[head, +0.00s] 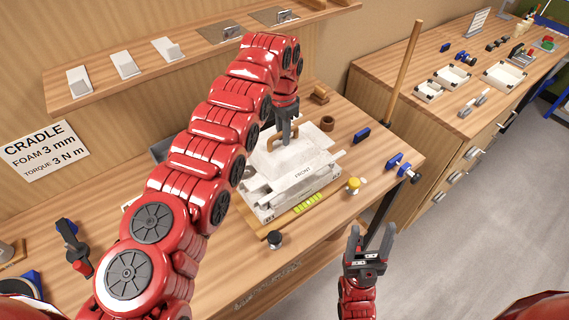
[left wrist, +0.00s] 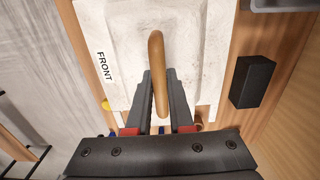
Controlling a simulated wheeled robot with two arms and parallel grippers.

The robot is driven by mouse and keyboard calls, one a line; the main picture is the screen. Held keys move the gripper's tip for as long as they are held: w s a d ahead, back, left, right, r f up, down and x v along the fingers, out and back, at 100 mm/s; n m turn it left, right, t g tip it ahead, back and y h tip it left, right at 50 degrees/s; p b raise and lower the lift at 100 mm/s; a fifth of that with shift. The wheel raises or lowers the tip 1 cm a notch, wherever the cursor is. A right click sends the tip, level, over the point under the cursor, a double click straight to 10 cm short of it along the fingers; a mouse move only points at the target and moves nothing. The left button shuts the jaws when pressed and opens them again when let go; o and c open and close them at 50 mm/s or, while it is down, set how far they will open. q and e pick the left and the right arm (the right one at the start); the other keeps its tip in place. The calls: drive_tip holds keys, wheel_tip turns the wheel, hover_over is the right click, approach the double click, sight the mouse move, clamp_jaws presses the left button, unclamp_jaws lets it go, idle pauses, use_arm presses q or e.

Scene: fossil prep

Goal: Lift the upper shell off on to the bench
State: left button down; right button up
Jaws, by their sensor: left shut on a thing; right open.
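The upper shell (head: 295,160) is a whitish block marked FRONT, with a tan loop handle on top. It sits on the pale lower shell (head: 285,200) on the bench; whether there is a gap between them I cannot tell. My left gripper (head: 281,137) is above the shell, shut on the wooden handle (left wrist: 157,65). In the left wrist view the upper shell (left wrist: 120,50) fills the middle, with my left gripper's fingers (left wrist: 160,95) on either side of the handle. My right gripper (head: 371,245) is open and empty, in front of the bench's right edge.
On the bench (head: 330,230) are a yellow-capped jar (head: 352,186), a black jar (head: 275,239), a green level (head: 307,202), a blue block (head: 362,134) and a blue clamp (head: 397,161). A dark block (left wrist: 253,82) is beside the shell. Bare bench lies front right.

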use_arm(q)
drive_tip(key=shift+r, duration=0.15)
drive_tip(key=shift+r+p, duration=1.25)
drive_tip(key=shift+r, duration=1.2)
drive_tip(key=shift+f, duration=0.1)
